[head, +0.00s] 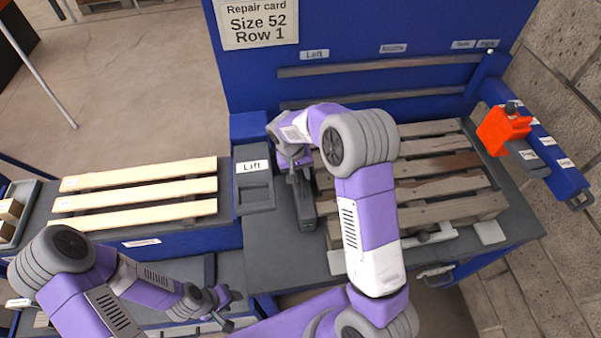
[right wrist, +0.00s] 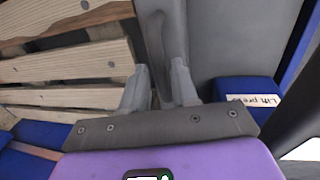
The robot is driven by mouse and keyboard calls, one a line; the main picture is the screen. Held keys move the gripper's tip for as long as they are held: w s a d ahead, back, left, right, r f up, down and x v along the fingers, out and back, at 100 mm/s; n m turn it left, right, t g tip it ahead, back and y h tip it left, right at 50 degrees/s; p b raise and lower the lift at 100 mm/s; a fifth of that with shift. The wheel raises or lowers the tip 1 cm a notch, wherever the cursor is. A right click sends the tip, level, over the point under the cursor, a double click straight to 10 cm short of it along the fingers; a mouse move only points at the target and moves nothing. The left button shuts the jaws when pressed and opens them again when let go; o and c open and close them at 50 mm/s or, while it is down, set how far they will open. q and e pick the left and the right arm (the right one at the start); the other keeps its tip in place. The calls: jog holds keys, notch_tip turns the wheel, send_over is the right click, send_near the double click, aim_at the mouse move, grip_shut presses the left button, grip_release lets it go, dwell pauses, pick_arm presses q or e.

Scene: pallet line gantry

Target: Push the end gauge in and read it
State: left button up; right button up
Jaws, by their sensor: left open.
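My right gripper (head: 294,165) is over a dark grey slide-like piece (head: 303,208) at the left end of the weathered pallet (head: 450,166). This piece may be the end gauge; no label or reading on it is legible. In the right wrist view, the fingers of my right gripper (right wrist: 160,90) stand on either side of a grey upright (right wrist: 172,45). I cannot tell whether they grip it. My left gripper (head: 228,308) is open and empty at the lower left, in front of the bench and away from the pallet.
The repair card (head: 257,22) reads "Size 52 Row 1". A dark block labelled "Lift" (head: 253,188) stands left of the grey piece. Pale new boards (head: 135,200) lie on the left bench. A red-orange tool (head: 502,129) sits on the blue rail (head: 556,160) at right.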

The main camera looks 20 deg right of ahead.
grip_shut()
jog(key=shift+w+a, duration=0.1)
jog(key=shift+a, duration=0.25)
jog(key=shift+o, duration=1.5)
grip_release()
notch_tip(320, 180, up, 8)
jog(key=a, duration=0.1)
jog(key=shift+w+a+f, duration=0.15)
jog(key=shift+a+f, duration=0.05)
